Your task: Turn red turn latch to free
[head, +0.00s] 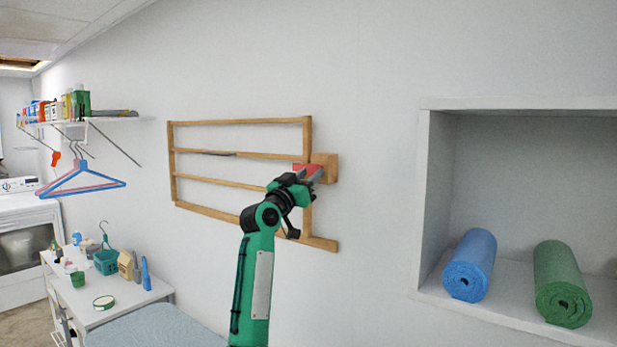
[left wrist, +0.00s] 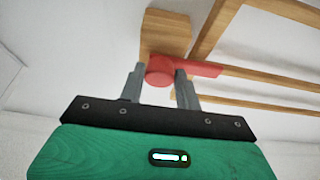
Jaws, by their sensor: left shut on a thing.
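A red turn latch (head: 305,169) sits at the right edge of a wooden wall rack (head: 240,122), on a small wooden block (head: 329,166). In the left wrist view the latch (left wrist: 160,70) has a round hub, with an arm pointing right across the rack's frame (left wrist: 208,35). My left gripper (head: 312,173) is at the latch, and in the left wrist view its two grey fingers (left wrist: 160,82) stand on either side of the red hub, shut on it. The fingers hide part of the latch. My right gripper is not in view.
A wall niche (head: 424,200) at the right holds a blue rolled mat (head: 470,265) and a green rolled mat (head: 562,282). At the left are a shelf with bottles (head: 75,104), hangers (head: 82,177) and a white table (head: 125,305) with small items. The wall between rack and niche is bare.

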